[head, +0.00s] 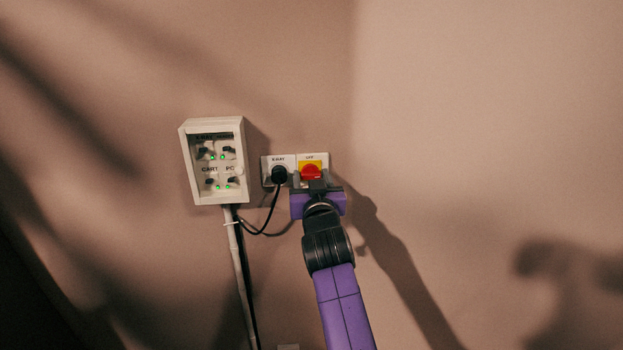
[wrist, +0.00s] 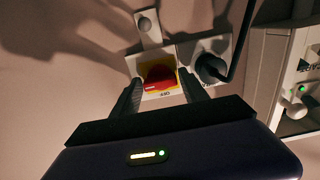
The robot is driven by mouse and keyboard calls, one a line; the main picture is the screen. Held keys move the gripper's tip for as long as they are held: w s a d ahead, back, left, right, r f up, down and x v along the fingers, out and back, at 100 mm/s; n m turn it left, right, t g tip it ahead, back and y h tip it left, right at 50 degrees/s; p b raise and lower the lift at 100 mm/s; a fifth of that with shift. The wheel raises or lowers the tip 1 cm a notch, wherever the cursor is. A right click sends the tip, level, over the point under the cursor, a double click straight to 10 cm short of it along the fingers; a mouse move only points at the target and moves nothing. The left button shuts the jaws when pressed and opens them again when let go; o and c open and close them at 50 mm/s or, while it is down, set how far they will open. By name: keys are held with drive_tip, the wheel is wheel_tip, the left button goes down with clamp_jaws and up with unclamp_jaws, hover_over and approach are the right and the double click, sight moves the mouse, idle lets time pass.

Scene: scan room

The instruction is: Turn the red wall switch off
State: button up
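The red wall switch (head: 312,171) is a red knob on a yellow square, set in a white plate marked with what looks like "OFF". In the head view my gripper (head: 313,186) is right in front of it and hides its lower part. In the wrist view the red knob (wrist: 158,77) sits between the two fingertips of my gripper (wrist: 160,88). The fingers stand apart, one on each side of the knob, with narrow gaps showing yellow and white plate. I cannot tell how deep the fingertips are relative to the knob.
A black plug (head: 279,174) with a hanging cable sits in a socket directly left of the switch. Further left is a white box (head: 188,160) with several small switches and green lights, above a vertical conduit (head: 238,265). The wall to the right is bare.

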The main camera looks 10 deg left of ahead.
drive_tip(key=c, duration=1)
drive_tip(key=shift+o, duration=0.2)
drive_tip(key=shift+n, duration=0.4)
drive_tip(key=n, duration=0.2)
drive_tip(key=shift+n, duration=0.4)
drive_tip(key=n, duration=0.5)
drive_tip(key=n+p, duration=0.1)
drive_tip(key=n, duration=0.4)
drive_tip(key=n+p, duration=0.2)
drive_tip(key=n, duration=0.2)
drive_tip(key=shift+f+n, duration=0.1)
drive_tip(key=shift+n, duration=0.2)
